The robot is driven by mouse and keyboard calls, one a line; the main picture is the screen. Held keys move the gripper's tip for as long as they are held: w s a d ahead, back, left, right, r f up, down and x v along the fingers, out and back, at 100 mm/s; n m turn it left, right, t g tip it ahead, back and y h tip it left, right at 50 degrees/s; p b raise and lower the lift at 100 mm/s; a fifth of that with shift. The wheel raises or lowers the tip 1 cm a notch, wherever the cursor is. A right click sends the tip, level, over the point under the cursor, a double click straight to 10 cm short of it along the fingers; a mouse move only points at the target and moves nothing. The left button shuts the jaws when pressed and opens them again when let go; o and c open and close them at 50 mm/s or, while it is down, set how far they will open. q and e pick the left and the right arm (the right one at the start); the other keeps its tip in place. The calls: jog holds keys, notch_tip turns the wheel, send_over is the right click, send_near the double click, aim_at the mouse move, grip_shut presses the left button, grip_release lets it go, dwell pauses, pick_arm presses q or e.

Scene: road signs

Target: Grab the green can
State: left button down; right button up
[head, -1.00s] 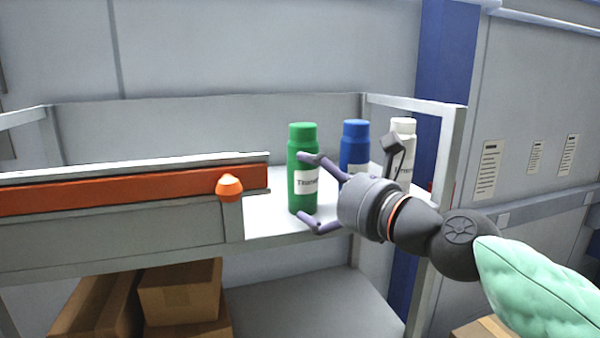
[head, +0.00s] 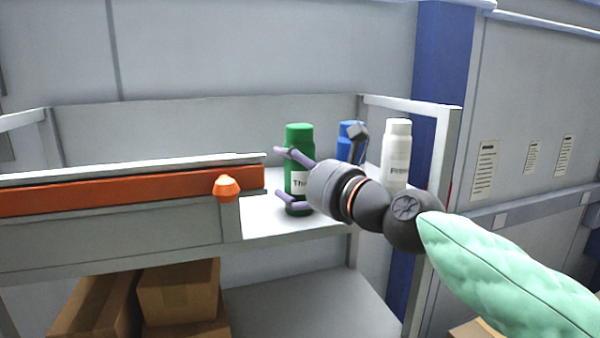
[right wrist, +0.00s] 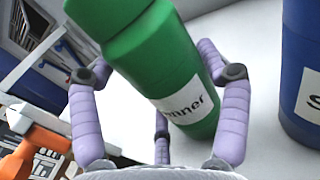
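The green can (head: 299,138) stands upright on the white shelf, with a white label on its front. In the right wrist view the green can (right wrist: 165,70) looks tilted and close, between my right gripper's fingers. My right gripper (head: 281,173) reaches in from the right in the head view, its fingers spread above and below the label and covering part of the can. It also shows in the right wrist view (right wrist: 155,58), with fingers apart on both sides of the can. I cannot tell whether the right-hand finger touches it. My left gripper is not in view.
A blue can (head: 347,140) and a white can (head: 396,155) stand to the right of the green can. An orange bar with an orange knob (head: 227,187) runs along the shelf's left front. Cardboard boxes (head: 180,290) lie below.

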aim_at(303, 149)
jog(key=shift+w, duration=0.1)
jog(key=c, duration=0.7)
jog(key=shift+c, duration=0.2)
jog(key=shift+r, duration=0.1)
jog(key=shift+r, duration=0.25)
jog(key=r+p, duration=0.3)
jog(key=r, duration=0.1)
jog(key=shift+s+d, duration=0.15)
jog(key=shift+s, duration=0.15)
jog(key=s+d+r+p, duration=0.1)
jog(key=s+r, duration=0.1)
jog(key=s, duration=0.2)
jog(key=s+d+r+p, duration=0.1)
jog(key=s+d+r, duration=0.1)
jog(key=s+r, duration=0.1)
jog(key=s+d+r+p, duration=0.1)
jog(key=s+d+r, duration=0.1)
jog(key=s, duration=0.3)
jog(key=shift+s+r, duration=0.25)
jog(key=shift+r, duration=0.3)
